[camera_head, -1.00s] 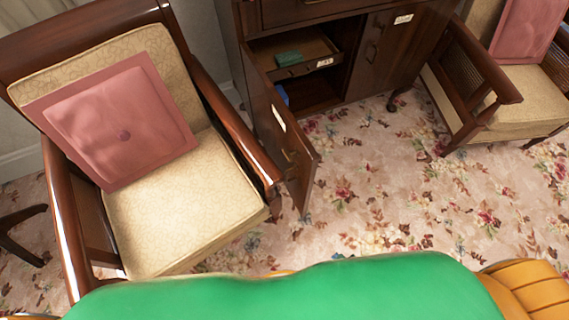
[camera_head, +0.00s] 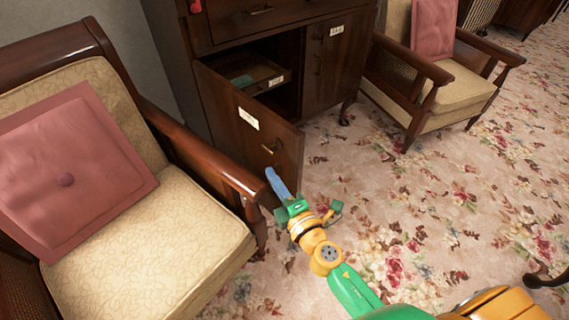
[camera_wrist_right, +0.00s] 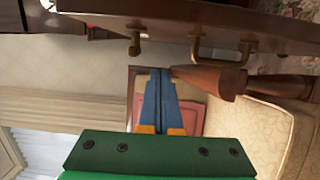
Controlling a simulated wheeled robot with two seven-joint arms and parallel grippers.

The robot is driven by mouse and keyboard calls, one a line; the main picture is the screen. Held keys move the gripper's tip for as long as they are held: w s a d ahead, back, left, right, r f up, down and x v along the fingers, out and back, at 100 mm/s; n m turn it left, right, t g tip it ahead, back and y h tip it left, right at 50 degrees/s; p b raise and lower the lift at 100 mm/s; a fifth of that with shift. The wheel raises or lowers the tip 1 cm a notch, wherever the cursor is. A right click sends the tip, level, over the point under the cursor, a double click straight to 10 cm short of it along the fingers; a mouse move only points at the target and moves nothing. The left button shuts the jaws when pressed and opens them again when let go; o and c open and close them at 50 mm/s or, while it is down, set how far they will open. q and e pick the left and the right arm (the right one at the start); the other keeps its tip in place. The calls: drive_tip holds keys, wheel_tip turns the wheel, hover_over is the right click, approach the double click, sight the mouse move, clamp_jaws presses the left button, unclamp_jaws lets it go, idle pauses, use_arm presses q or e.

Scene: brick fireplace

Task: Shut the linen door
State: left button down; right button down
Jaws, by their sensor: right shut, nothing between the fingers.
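The dark wood cabinet's left door (camera_head: 250,120) stands open, swung out toward the armchair. It carries a white label, too small to read, and a brass handle (camera_head: 271,146). My right gripper (camera_head: 272,176) is shut and empty, its blue fingers beside the door's lower free corner, on the handle side; I cannot tell if they touch. In the right wrist view the door (camera_wrist_right: 185,18) runs along the top with its handle, and the fingers (camera_wrist_right: 160,75) show below it, near the armchair's wooden arm. My left gripper is not in view.
An armchair (camera_head: 150,235) with a pink cushion stands close beside the open door. Inside the cabinet is a small drawer (camera_head: 262,84) with a green item. The right cabinet door (camera_head: 335,65) is shut. A second armchair stands at right. The flowered carpet (camera_head: 400,190) in front is clear.

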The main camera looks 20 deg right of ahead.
sight(285, 168)
drive_tip(key=shift+w+d, duration=0.6)
drive_tip(key=shift+d, duration=0.3)
drive_tip(key=shift+w+d, duration=0.6)
drive_tip(key=shift+d, duration=0.25)
drive_tip(key=shift+f, duration=0.1)
